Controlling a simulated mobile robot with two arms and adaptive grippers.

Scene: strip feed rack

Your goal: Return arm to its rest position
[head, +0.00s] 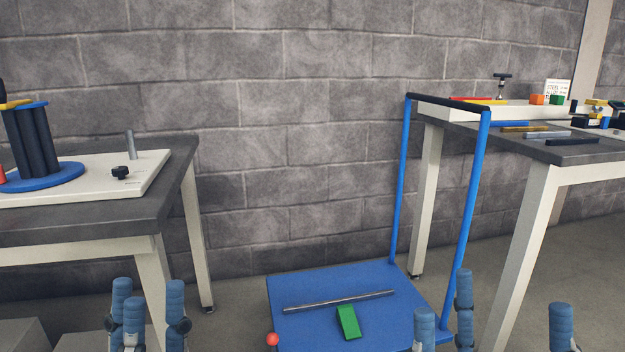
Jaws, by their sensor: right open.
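My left gripper (151,306) shows at the bottom left as blue-grey fingers pointing up. A narrow gap shows between its fingers and no object is seen in it; its palm is cut off by the picture edge, and how far it is open is unclear. My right gripper (503,312) shows at the bottom right with its fingers spread wide apart. It is open and no object shows between them. Both grippers are low in the picture, in front of the tables. The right fingers stand in front of the blue cart's right edge and the right table's leg.
A blue cart (300,278) with an upright handle carries a metal rod (339,301) and a green block (348,322). A left table (95,222) bears a white board with dark cylinders. A right table (565,152) holds bars and blocks. A red ball (272,339) shows near the cart's front-left corner.

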